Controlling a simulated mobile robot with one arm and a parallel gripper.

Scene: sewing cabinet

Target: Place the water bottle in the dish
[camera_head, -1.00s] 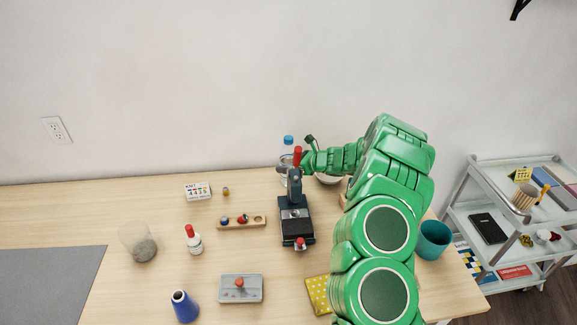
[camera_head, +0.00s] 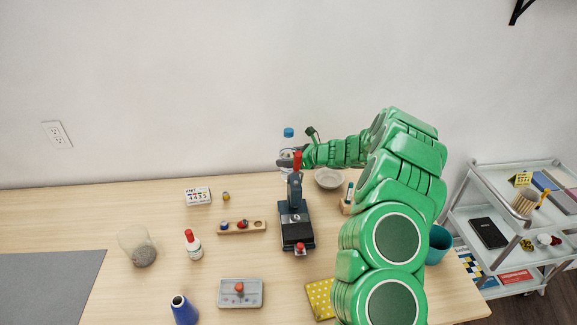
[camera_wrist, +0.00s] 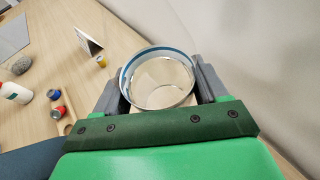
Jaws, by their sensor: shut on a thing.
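The water bottle (camera_head: 288,140) is clear with a blue cap and stands upright at the back of the table, behind the dark press. My gripper (camera_head: 291,160) is shut on it from the right side. In the wrist view the bottle (camera_wrist: 158,80) is a clear round body with a blue ring, between the two grey fingers of my gripper (camera_wrist: 160,88). The dish (camera_head: 329,179) is a pale shallow bowl to the right of the bottle, partly below my forearm. Whether the bottle's base touches the table is hidden.
A dark press with a red handle (camera_head: 295,225) stands just in front of the bottle. A small wooden holder (camera_head: 347,200) is right of the dish. A white number card (camera_head: 198,196) and a wooden tray of spools (camera_head: 258,227) lie to the left. The wall is close behind.

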